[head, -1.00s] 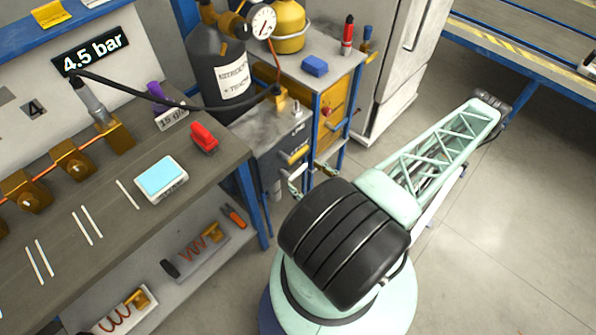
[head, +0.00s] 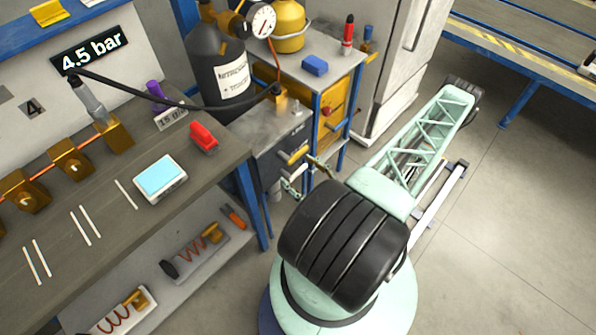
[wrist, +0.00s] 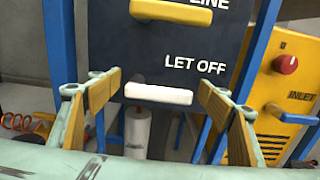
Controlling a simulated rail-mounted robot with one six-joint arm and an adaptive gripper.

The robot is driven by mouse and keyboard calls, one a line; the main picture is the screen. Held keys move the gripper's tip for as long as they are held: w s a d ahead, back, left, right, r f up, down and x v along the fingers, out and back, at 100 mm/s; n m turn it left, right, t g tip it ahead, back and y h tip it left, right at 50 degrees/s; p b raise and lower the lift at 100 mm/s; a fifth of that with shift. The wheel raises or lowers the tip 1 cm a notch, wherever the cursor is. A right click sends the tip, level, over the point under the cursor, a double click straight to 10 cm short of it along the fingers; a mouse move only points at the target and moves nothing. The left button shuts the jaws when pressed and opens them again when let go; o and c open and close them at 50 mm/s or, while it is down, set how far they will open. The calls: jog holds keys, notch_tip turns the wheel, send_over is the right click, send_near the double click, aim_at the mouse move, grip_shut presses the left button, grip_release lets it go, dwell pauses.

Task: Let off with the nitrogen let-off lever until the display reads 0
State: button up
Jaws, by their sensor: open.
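The display (head: 92,48) at the upper left in the head view reads 4.5 bar. The white let-off lever (wrist: 158,94) sticks out level below the words LET OFF on a dark panel (wrist: 140,55); it also shows small in the head view (head: 296,171). My gripper (wrist: 160,84) is open in the wrist view, one wooden-padded finger on each side of the lever, with a gap on both sides. In the head view its fingertips show in part beyond my arm's dark joint. The black gas cylinder (head: 222,65) stands behind the panel box.
A yellow lever (wrist: 172,11) marked LINE sits just above the white one. A yellow unit (wrist: 275,90) with a red knob is at the right. The workbench (head: 110,215), holding a blue-screened device (head: 161,177) and a red object (head: 204,138), lies left of the panel.

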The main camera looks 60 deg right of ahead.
jog(key=shift+c, duration=0.9)
jog(key=c, duration=1)
